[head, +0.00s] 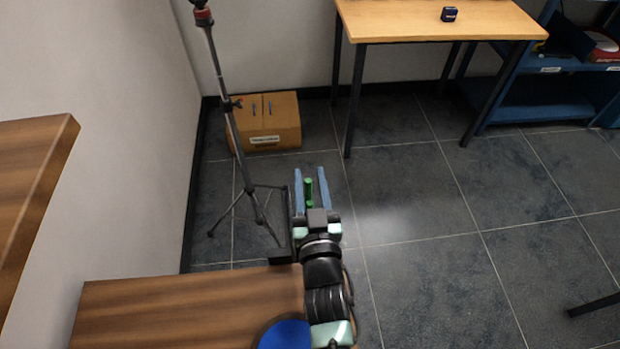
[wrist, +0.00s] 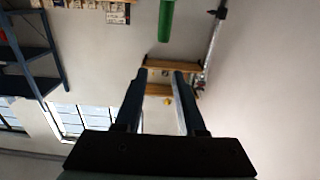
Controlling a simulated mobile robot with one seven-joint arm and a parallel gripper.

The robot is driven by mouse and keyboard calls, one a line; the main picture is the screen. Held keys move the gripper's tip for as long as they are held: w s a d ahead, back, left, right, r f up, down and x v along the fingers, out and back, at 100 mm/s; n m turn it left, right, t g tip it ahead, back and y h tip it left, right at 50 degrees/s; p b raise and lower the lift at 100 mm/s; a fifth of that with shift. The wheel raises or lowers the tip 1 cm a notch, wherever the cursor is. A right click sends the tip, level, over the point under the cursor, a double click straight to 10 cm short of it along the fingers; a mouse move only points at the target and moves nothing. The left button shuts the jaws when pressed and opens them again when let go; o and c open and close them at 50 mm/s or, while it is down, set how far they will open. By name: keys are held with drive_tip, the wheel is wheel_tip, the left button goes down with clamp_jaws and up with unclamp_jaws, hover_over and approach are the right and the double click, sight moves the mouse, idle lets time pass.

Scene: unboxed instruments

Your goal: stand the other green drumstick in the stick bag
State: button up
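My gripper (head: 310,172) reaches out past the front wooden tabletop, its two blue fingers apart. Green drumstick parts (head: 309,187) show in the gap between the fingers in the head view. In the wrist view a green stick end (wrist: 166,20) shows at the top edge, beyond the fingertips, with none of it between the fingers (wrist: 160,75). I cannot tell whether the green parts are one stick or two. No stick bag can be made out for certain. A low black thing (head: 281,256) beside the gripper is partly hidden and unclear.
A tripod stand (head: 229,110) stands close left of my gripper. Behind it is a cardboard box (head: 275,130). A wooden tabletop (head: 190,315) lies in front. A light desk (head: 400,22) and blue shelf (head: 545,105) stand at the back. The tiled floor (head: 440,210) to the right is mostly clear.

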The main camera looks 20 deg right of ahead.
drive_tip(key=shift+o, duration=0.5)
drive_tip(key=shift+s, duration=0.15)
drive_tip(key=v, duration=1.2)
drive_tip(key=shift+s+b, duration=0.3)
drive_tip(key=shift+b, duration=0.15)
drive_tip(key=shift+a, duration=0.15)
